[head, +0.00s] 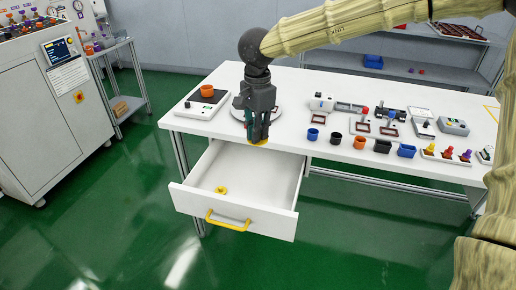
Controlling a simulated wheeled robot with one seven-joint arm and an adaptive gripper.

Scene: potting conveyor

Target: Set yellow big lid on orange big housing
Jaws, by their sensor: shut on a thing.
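My gripper (258,138) points down over the near left edge of the table, above the back of the open drawer. It is shut on a yellow lid (258,142), of which only the lower part shows below the fingers. An orange round housing (207,91) sits on a flat device with a dark panel at the table's left end, left of and behind my gripper. Another orange round housing (360,143) stands in the front row and looks a little smaller. A small yellow piece (221,190) lies in the drawer.
The white drawer (270,220) with a yellow handle stands open below the table (290,85). A round pale plate (265,113) lies behind my gripper. Blue (312,134) and black (335,138) housings, darker boxes and small fixtures fill the table's right part.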

